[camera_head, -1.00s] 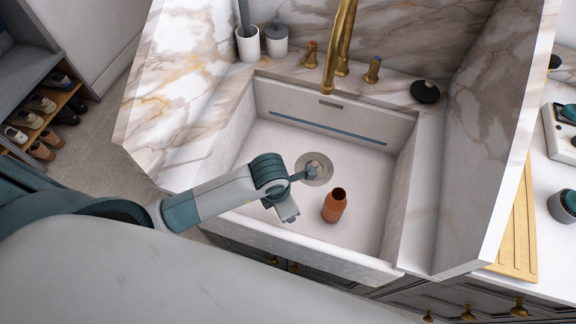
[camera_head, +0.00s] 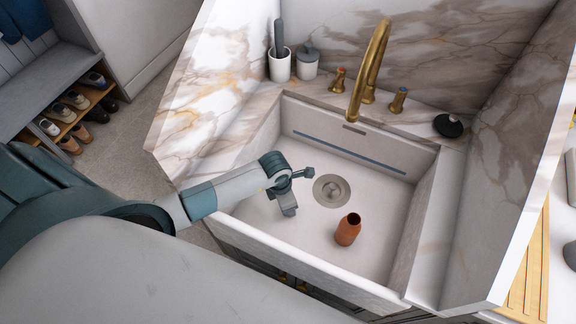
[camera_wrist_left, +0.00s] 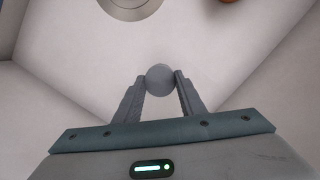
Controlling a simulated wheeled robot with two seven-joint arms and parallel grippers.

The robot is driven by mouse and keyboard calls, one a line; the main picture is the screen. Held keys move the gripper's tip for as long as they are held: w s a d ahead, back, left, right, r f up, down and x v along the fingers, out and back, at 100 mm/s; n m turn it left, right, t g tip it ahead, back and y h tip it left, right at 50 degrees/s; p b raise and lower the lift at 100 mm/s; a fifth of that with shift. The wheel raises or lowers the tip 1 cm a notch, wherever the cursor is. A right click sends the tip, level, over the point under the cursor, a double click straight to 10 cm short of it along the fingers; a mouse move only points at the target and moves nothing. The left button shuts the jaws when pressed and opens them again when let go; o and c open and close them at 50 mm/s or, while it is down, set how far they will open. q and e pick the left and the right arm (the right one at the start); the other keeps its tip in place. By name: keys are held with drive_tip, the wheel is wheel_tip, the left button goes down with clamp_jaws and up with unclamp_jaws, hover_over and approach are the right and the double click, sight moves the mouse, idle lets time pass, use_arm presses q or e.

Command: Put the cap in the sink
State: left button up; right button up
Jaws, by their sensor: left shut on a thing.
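My left gripper (camera_head: 289,211) is over the left part of the sink basin, left of the drain, pointing down. In the left wrist view my left gripper (camera_wrist_left: 160,82) is shut on a small grey rounded thing, which I take to be the cap (camera_wrist_left: 158,76). The cap cannot be made out in the head view. The pale sink (camera_head: 385,172) has marble surrounds, and its floor lies below the held cap; the gap between them cannot be judged. My right gripper is not in view.
A brown-orange bottle (camera_head: 347,232) stands in the basin, right of my gripper. The round drain (camera_head: 331,190) is behind it. A brass faucet (camera_head: 370,70) arches over the back edge. A white cup (camera_head: 281,66), a grey jar (camera_head: 307,62) and a black object (camera_head: 448,126) stand on the ledge.

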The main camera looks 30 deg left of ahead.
use_arm(q)
drive_tip(key=shift+f+p, duration=0.5)
drive_tip(key=shift+f, duration=1.45)
drive_tip(key=shift+f, duration=0.15)
drive_tip(key=o, duration=1)
